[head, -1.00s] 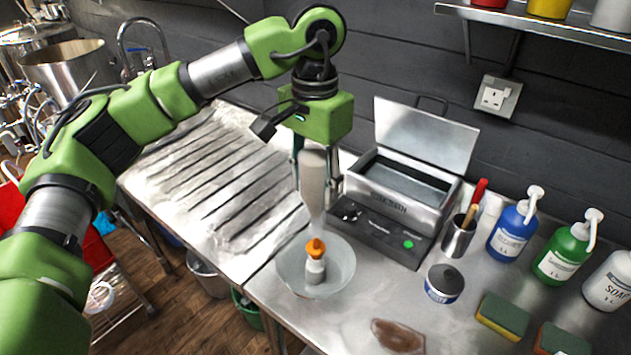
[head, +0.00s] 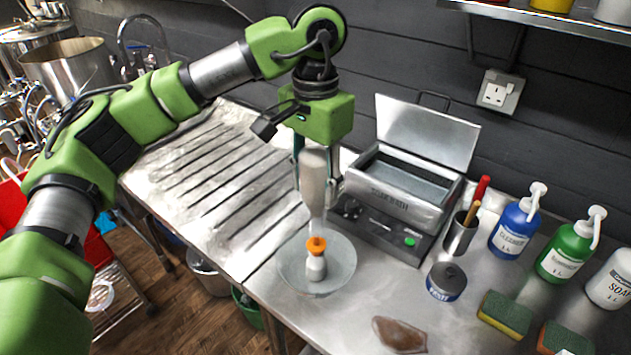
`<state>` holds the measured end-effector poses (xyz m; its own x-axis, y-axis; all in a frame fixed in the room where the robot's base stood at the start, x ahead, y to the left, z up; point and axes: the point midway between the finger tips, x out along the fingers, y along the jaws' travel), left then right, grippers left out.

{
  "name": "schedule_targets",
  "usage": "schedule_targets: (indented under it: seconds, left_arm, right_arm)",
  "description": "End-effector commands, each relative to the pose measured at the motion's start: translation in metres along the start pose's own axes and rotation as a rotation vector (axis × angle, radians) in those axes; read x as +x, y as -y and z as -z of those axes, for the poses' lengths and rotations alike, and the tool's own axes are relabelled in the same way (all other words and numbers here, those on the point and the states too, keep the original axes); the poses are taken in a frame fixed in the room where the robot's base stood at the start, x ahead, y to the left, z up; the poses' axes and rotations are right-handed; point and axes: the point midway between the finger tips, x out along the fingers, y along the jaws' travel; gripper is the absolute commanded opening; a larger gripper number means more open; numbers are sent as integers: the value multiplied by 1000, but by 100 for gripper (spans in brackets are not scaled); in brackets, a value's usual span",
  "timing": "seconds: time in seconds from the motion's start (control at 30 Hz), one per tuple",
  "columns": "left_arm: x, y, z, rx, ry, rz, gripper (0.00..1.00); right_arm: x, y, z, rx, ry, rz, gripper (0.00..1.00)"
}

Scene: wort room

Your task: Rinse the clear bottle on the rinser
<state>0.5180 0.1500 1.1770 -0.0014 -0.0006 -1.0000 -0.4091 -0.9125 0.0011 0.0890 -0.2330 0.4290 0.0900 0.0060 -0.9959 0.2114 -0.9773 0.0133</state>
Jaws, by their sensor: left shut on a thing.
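The clear bottle (head: 314,178) is upside down in my left gripper (head: 314,170), which is shut on its body. Its neck points down, just above the orange top of the rinser (head: 316,245). The neck and the orange top overlap in the head view, and I cannot tell whether they touch. The rinser has a white body and stands in a shallow round bowl (head: 342,275) on the steel counter. My right gripper is not in view.
An open-lidded steel bath (head: 400,195) stands right of the bottle. A tin (head: 446,281), a brush pot (head: 461,235), pump bottles (head: 515,225) and sponges (head: 504,314) are further right. A brown brush-like piece (head: 399,334) lies in front. The ridged drainer (head: 215,165) at left is clear.

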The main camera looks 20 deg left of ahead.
Motion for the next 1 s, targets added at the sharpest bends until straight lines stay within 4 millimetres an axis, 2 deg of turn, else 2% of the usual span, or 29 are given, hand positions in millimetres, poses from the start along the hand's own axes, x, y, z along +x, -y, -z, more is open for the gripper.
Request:
schedule_targets:
  seconds: [0.37,1.0]
  left_arm:
    - [0,0,0,0,-1,0,20]
    - [16,0,0,0,-1,0,20]
  right_arm:
    - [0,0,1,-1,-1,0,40]
    - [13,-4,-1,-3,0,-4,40]
